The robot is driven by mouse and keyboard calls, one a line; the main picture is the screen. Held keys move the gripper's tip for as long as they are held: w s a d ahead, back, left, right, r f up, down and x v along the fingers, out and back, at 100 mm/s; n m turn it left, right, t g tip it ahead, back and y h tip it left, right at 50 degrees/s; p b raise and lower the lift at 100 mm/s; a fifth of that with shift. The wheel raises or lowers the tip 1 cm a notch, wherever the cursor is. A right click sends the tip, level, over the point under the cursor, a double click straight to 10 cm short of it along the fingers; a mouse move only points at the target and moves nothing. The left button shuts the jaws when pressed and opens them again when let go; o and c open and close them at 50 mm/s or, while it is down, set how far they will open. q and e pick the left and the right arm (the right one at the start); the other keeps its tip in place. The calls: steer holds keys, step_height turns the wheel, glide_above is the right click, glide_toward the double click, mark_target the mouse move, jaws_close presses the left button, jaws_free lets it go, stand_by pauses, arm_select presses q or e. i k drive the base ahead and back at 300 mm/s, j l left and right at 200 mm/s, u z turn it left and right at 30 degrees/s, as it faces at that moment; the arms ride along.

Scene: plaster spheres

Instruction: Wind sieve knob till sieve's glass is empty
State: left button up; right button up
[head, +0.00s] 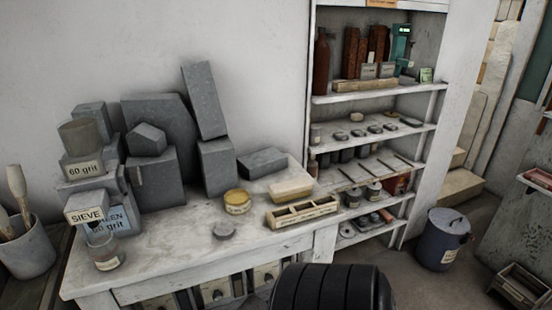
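The sieve (87,207) stands at the left end of the white workbench, with a "SIEVE" label on its front. A cloudy glass (80,136) sits on top, above a "60 grit" label; I cannot tell how much is in it. A small grey part on the right side of the sieve (136,174) may be its knob, but it is too small to be sure. A clear jar (105,252) with a label stands under the spout, and its contents are unclear. Neither of my grippers is in view.
Grey blocks (160,125) stand behind the sieve. A yellow tin (237,201), a grey disc (223,231) and a divided wooden box (302,212) are on the bench (165,262). A cup of brushes (28,247) is at left, shelves (375,96) and a bucket (442,240) at right.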

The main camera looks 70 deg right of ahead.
mark_target(133, 177)
steer(key=k+l+z, duration=0.1)
steer(key=z, duration=0.3)
steer(key=l+z, duration=0.15)
steer(key=z, duration=0.2)
steer(key=l+z, duration=0.2)
steer(key=z, duration=0.2)
steer(key=k, duration=0.05)
